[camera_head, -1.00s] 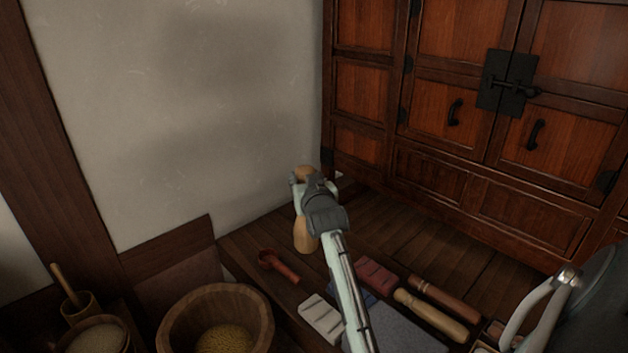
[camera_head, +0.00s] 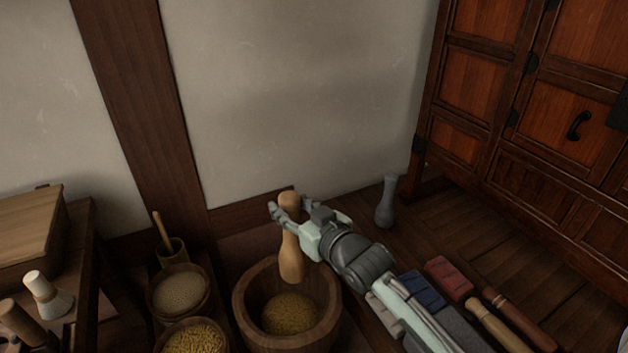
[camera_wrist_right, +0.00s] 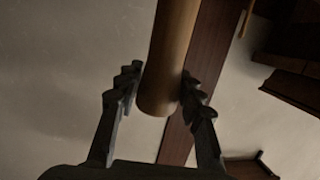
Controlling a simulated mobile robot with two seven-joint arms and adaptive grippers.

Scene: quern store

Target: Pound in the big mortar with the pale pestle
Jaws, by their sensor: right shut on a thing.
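The pale pestle (camera_head: 291,255) is a light wooden piece with a thick lower end and a rounded top. My right gripper (camera_head: 284,212) is shut on its upper part and holds it nearly upright. In the head view its lower end shows over the big mortar (camera_head: 244,312), a wide wooden bowl with yellow grain (camera_head: 289,314) in it. The pestle's lower end seems to be above the grain. In the right wrist view the pestle (camera_wrist_right: 168,60) stands between the two fingers. My left gripper is out of view.
Bowls of pale (camera_head: 180,292) and yellow grain (camera_head: 194,340) stand left of the mortar. A grey pestle-like piece (camera_head: 386,203) stands on the floor at right, near coloured blocks (camera_head: 449,278) and a wooden roller (camera_head: 497,326). A low table (camera_head: 84,262) is at far left.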

